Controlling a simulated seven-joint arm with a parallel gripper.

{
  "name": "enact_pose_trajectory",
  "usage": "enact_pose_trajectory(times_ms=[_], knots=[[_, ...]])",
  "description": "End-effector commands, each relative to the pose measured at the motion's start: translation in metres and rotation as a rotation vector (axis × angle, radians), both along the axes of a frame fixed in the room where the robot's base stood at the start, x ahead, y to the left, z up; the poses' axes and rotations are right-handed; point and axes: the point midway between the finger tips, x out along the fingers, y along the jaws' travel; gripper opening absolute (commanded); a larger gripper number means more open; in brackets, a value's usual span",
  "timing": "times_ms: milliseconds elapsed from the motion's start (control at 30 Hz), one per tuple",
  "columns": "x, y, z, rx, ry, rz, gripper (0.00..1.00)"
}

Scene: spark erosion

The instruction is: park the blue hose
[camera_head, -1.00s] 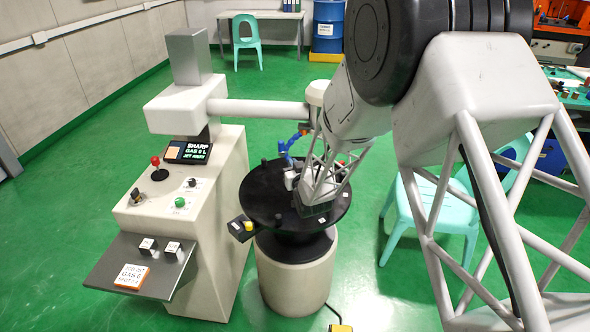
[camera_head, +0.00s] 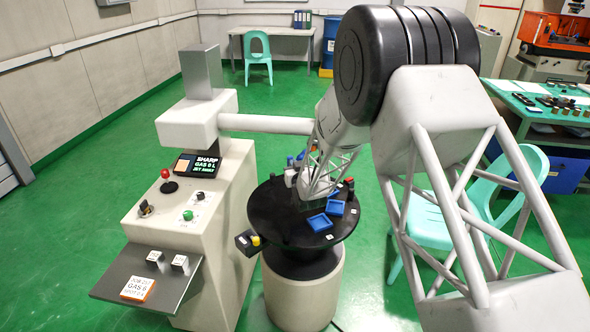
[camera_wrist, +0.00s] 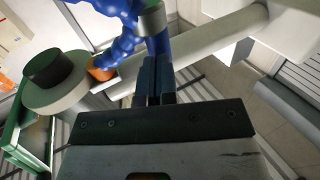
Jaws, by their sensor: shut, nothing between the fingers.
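The blue hose (camera_wrist: 128,22) shows in the wrist view as thick, beaded blue segments beyond the fingertips. A grey-green collar (camera_wrist: 152,18) is on it, and an orange ring (camera_wrist: 101,73) is at its left. My gripper (camera_wrist: 156,62) has its two dark fingers together, with nothing between them. The fingertips are just in front of the hose in the picture; I cannot tell whether they touch it. In the head view, a small part of the hose (camera_head: 300,156) shows beside my lattice wrist, over the round black table (camera_head: 268,217). The wrist hides most of it.
Two blue trays (camera_head: 320,222) lie on the black table, with small dark pieces near its right edge. A beige control console (camera_head: 190,225) stands left, its white horizontal arm (camera_head: 265,124) reaching over the table. A turquoise chair (camera_head: 433,215) stands behind my arm at right.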

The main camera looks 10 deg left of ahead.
Motion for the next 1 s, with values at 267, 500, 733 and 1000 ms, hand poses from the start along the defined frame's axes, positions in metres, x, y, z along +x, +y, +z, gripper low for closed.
enact_pose_trajectory(times_ms=[267, 500, 733, 1000], knots=[[0.003, 0.002, 0.000, 0.000, 0.000, 0.000, 0.00], [0.004, 0.003, 0.000, 0.000, -0.001, 0.000, 0.00], [0.017, 0.014, 0.001, 0.001, -0.002, 0.000, 0.00], [0.019, 0.015, 0.002, 0.001, -0.003, 0.001, 0.00]])
